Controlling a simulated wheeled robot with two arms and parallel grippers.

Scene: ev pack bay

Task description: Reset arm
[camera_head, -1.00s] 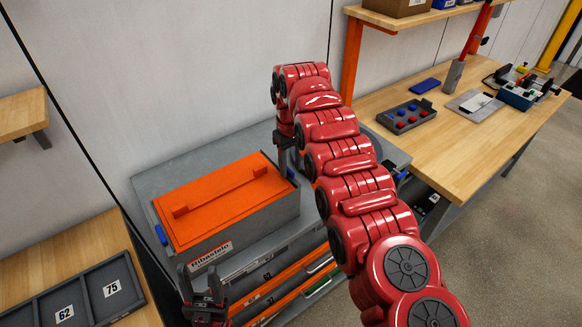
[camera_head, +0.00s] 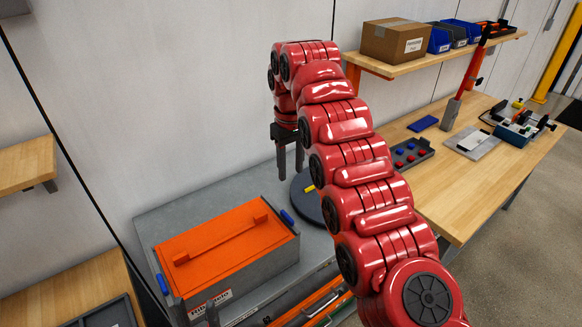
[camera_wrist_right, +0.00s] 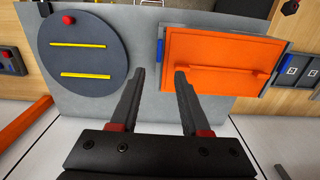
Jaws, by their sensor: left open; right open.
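My right arm reaches up across the middle of the head view. Its gripper (camera_head: 290,170) points down, open and empty, in the air above the grey cabinet top (camera_head: 165,222). In the right wrist view the two fingers of this gripper (camera_wrist_right: 158,75) are spread apart with nothing between them. Only a dark tip of my left gripper (camera_head: 211,314) shows at the bottom edge of the head view, in front of the orange-lidded toolbox (camera_head: 225,245). The rest of my left arm is out of the picture.
A dark round disc (camera_wrist_right: 82,52) with yellow strips lies on the cabinet top beside the toolbox. A wooden bench (camera_head: 455,195) at right carries a tray with red and blue pieces (camera_head: 410,153). A shelf above holds a cardboard box (camera_head: 395,42). A wooden ledge (camera_head: 25,165) juts in at left.

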